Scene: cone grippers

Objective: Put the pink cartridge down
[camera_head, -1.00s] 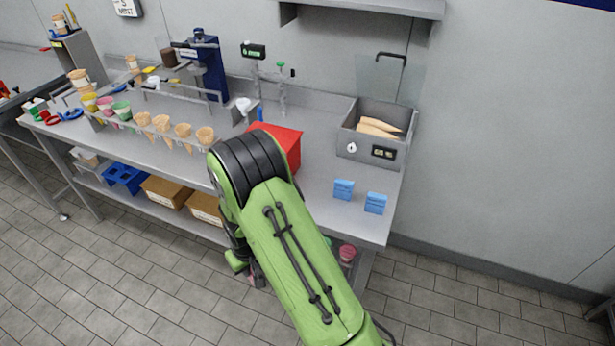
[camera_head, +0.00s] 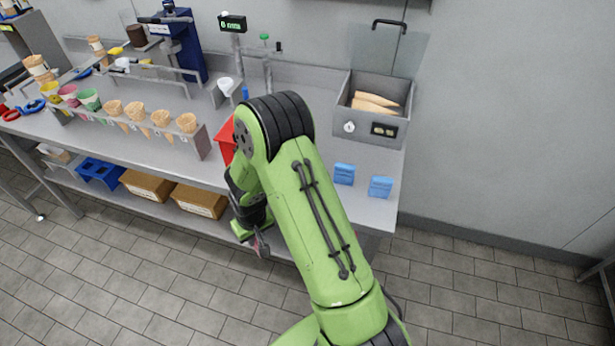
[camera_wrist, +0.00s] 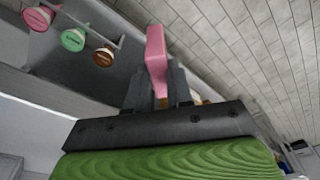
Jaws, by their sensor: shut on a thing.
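The pink cartridge (camera_wrist: 156,48) is between the two dark fingers of my gripper (camera_wrist: 158,80) in the wrist view. My gripper is shut on it, and the cartridge sticks out past the fingertips over the tiled floor. In the head view my gripper (camera_head: 258,238) hangs low at the front of the steel table, near the lower shelf. The cartridge cannot be told clearly there, and my green arm hides part of the area.
Pink (camera_wrist: 37,17), green (camera_wrist: 73,40) and brown (camera_wrist: 103,57) round containers stand in a row in the wrist view. The steel table (camera_head: 330,210) carries a cone rack, a red box (camera_head: 226,142) and two blue boxes (camera_head: 344,174). Open floor lies in front.

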